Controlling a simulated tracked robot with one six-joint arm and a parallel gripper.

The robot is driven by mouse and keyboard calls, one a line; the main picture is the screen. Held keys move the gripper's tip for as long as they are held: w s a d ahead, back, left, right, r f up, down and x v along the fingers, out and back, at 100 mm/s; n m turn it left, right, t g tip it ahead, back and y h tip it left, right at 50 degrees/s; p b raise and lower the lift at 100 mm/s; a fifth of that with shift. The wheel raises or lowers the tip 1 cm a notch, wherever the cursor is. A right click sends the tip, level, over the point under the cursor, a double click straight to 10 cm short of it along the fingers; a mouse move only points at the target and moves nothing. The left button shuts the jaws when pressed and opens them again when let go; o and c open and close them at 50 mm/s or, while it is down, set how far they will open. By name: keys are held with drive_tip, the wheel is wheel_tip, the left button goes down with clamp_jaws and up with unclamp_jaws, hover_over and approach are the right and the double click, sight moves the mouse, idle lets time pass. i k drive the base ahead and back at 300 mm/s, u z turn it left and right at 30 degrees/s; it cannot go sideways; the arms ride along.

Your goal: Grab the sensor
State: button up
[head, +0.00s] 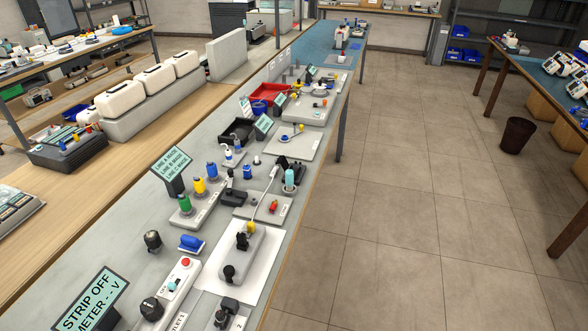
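I cannot tell for certain which item is the sensor; no label naming it is readable. On the long grey bench lie several candidates. A dark rounded knob-like item (152,240) stands at the left, with a blue cylinder on a small white base (191,243) beside it. A grey block (244,250) carries black parts and a yellow piece. A light-blue upright cylinder (290,177) stands farther back, near a small blue item (247,172). My gripper is not in view.
A white strip (178,283) with a red button lies in front, near a sign (92,302) reading "STRIP OFF METER". Green, yellow and blue cylinders stand on a plate (202,209). Red (268,92) and black (237,131) bins stand farther back. Floor to the right is clear around a bin (516,136).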

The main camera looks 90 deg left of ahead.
sight(272, 172)
drive_tip(key=i, duration=0.6)
drive_tip(key=u, duration=2.9)
drive_tip(key=i, duration=1.1)
